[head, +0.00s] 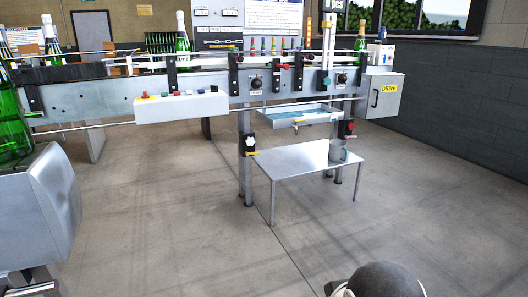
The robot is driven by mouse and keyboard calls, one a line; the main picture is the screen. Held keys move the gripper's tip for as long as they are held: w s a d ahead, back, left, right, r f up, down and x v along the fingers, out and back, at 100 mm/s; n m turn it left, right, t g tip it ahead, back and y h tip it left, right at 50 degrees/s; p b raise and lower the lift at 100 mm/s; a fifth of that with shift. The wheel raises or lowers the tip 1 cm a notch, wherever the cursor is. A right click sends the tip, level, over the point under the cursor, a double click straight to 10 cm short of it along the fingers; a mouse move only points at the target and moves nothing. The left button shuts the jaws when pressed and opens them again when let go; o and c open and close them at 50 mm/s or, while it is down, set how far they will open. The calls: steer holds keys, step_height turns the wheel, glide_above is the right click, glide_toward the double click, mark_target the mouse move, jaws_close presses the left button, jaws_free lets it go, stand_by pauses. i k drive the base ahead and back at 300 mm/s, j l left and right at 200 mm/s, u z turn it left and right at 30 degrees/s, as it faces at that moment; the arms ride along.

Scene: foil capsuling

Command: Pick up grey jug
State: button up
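A small grey jug (338,151) stands upright near the right end of a low metal table (290,165), under the conveyor machine. It is small in the head view, and its handle cannot be made out. The table is otherwise bare on top. My gripper's fingers do not show; only a dark rounded part, probably of my arm, shows at the bottom edge, well short of the table.
The conveyor (110,97) with green bottles (182,45) runs above and behind the table. A shallow tray (292,119) and a red-knobbed clamp (347,128) hang over the table. A metal housing (40,205) stands at left. The floor in front is clear.

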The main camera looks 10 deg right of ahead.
mark_target(338, 148)
steer(key=i+l+z, duration=0.25)
steer(key=i+l, duration=0.25)
steer(key=i+l+z, duration=0.25)
steer(key=i+l, duration=0.15)
steer(key=i, duration=0.9)
steer(key=i+j+z, duration=0.1)
steer(key=i, duration=0.55)
steer(key=i+j, duration=0.1)
steer(key=i, duration=0.55)
steer(key=i+j+z, duration=0.1)
steer(key=i, duration=0.55)
